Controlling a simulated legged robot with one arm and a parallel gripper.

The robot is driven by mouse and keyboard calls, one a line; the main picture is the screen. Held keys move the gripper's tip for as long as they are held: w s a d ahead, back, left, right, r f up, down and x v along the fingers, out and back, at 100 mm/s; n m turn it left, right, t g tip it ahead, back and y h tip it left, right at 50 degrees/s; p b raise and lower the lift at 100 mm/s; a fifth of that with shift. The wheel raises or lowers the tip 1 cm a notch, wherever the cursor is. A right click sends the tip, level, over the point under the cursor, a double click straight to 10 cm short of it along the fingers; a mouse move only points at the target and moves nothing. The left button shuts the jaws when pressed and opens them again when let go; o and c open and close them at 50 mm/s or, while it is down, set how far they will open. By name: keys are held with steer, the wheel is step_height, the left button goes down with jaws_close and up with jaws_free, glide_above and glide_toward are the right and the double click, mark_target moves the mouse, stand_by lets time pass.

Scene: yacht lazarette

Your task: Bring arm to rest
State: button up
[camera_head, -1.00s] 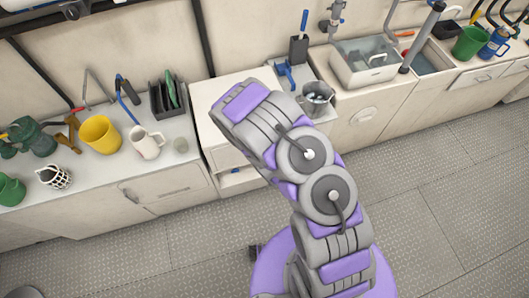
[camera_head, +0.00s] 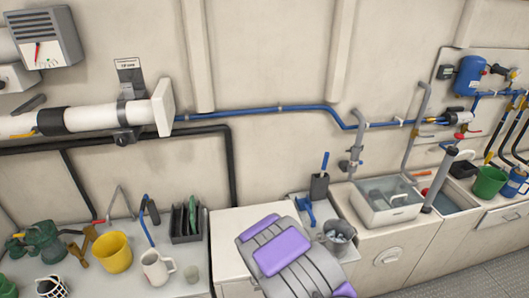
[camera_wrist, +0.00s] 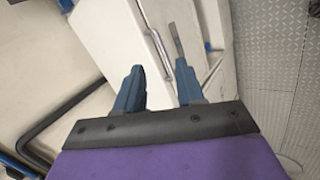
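My gripper (camera_wrist: 157,82) shows in the wrist view with its two blue fingers apart and nothing between them. Beyond the fingers is a white cabinet front with a metal bar handle (camera_wrist: 160,52). I cannot tell how far the fingertips are from it. In the head view only part of my grey and purple arm shows, at the bottom middle in front of the counter. My gripper is hidden or out of frame there.
Left counter: yellow bucket (camera_head: 113,252), white jug (camera_head: 156,268), black rack (camera_head: 186,220). Right: metal bucket (camera_head: 337,237), white basin (camera_head: 386,203), green bucket (camera_head: 489,181). A blue pipe (camera_head: 270,114) and a black pipe (camera_wrist: 58,122) run along the wall. Patterned floor (camera_wrist: 270,75) is clear.

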steer(key=s+d+r+m+g+h+b, duration=0.1)
steer(key=s+d+r+m+g+b, duration=0.15)
steer(key=s+r+m, duration=0.4)
steer(key=s+d+r+m+g+h+b, duration=0.15)
steer(key=d+r+m, duration=0.25)
steer(key=r, duration=0.5)
steer(key=s+r+m+g+b, duration=0.1)
steer(key=s+r, duration=0.3)
steer(key=s, duration=0.4)
steer(key=s+a+r+m+g+y+b, duration=0.1)
steer(key=s+r+m+g, duration=0.1)
steer(key=s, duration=0.6)
steer(key=s+r+m+g+y+b, duration=0.1)
steer(key=s+r+m+g, duration=0.1)
steer(key=s+r+m, duration=0.2)
steer(key=s+r, duration=0.3)
steer(key=s, duration=0.1)
steer(key=shift+a, duration=0.3)
steer(key=shift+r+y, duration=0.1)
steer(key=shift+y, duration=0.15)
